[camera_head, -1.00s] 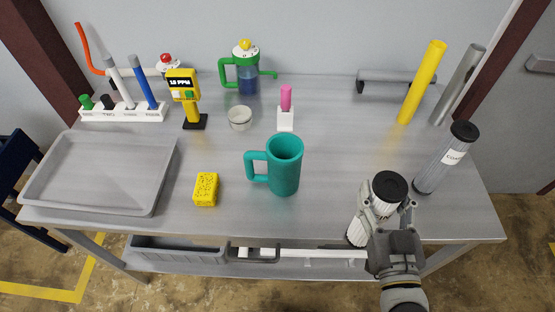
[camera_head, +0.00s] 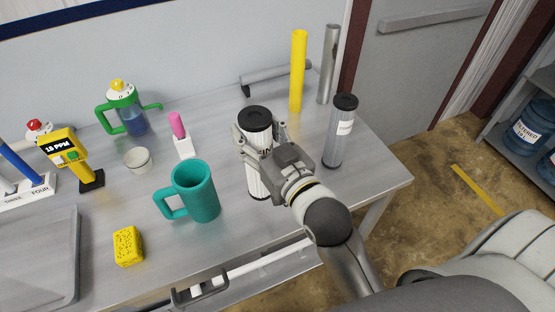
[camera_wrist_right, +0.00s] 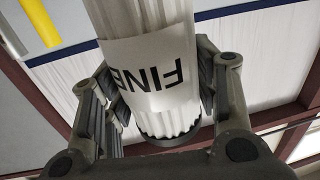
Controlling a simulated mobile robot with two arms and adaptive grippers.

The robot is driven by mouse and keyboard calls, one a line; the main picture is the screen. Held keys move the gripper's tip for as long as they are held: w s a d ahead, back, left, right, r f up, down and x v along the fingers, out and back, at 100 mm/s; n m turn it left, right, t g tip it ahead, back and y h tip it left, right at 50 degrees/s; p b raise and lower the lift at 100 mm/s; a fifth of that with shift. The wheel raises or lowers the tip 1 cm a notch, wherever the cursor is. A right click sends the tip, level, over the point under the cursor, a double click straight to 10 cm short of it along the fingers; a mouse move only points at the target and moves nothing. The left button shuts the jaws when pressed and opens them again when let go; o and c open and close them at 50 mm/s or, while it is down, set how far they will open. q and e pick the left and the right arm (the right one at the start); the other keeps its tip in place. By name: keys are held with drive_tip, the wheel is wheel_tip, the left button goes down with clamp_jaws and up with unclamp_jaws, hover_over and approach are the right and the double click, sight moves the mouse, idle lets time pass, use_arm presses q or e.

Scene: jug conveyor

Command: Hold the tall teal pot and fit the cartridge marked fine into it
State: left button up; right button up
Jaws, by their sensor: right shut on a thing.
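The tall teal pot (camera_head: 195,192) stands upright on the table with its handle toward the left and its top open. My right gripper (camera_head: 260,150) is shut on the white ribbed cartridge with a black cap (camera_head: 256,180), to the right of the pot and apart from it. In the right wrist view the same cartridge (camera_wrist_right: 150,75) fills the space between the fingers (camera_wrist_right: 160,95), and its label reads FINE, upside down. I cannot tell whether its lower end touches the table. My left gripper is not in view.
A grey cartridge with a black cap (camera_head: 340,130) stands right of my right gripper. A yellow tube (camera_head: 298,72) and a grey tube (camera_head: 328,65) stand behind.

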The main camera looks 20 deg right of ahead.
drive_tip(key=w+a+r+n+g+y, duration=0.1)
drive_tip(key=w+a+r+n+y, duration=0.1)
drive_tip(key=a+r, duration=0.5)
drive_tip(key=w+a+r+n+g+y, duration=0.1)
drive_tip(key=w+a+r+n+y, duration=0.1)
drive_tip(key=w+a+r+y, duration=0.2)
drive_tip(key=a+r, duration=0.3)
drive_tip(key=a, duration=0.1)
drive_tip(key=shift+r, duration=0.4)
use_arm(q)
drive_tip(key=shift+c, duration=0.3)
